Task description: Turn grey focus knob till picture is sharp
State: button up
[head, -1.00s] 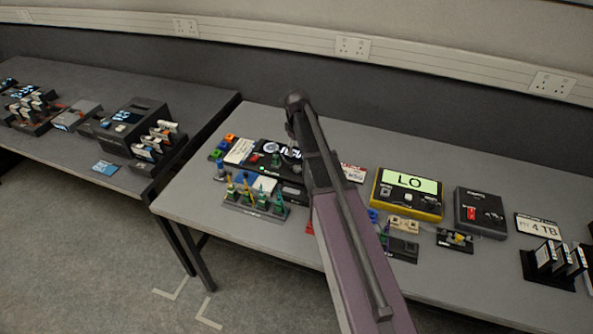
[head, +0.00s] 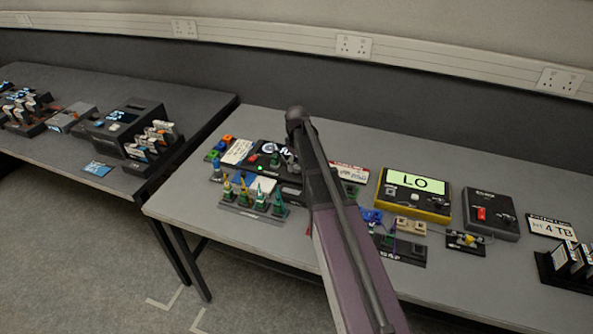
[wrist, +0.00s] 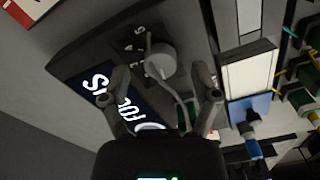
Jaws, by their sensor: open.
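The grey focus knob (wrist: 161,60) is a round knob on the dark device, seen in the wrist view. My gripper (wrist: 161,78) is open, with one finger on each side of the knob; I cannot tell whether either finger touches it. The device's dark screen (wrist: 100,90) shows large white lettering, rotated in this view and partly covered by a finger. In the head view the same dark device (head: 265,148) lies near the back of the right-hand table, partly behind my arm.
A yellow-edged meter reading LO (head: 416,184) and a dark box with a red switch (head: 490,214) stand to the right. A blue connector (wrist: 245,110) is close to one finger in the wrist view.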

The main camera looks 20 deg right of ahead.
jog(key=shift+f+b, duration=0.3)
jog(key=shift+f, duration=0.2)
grip_shut()
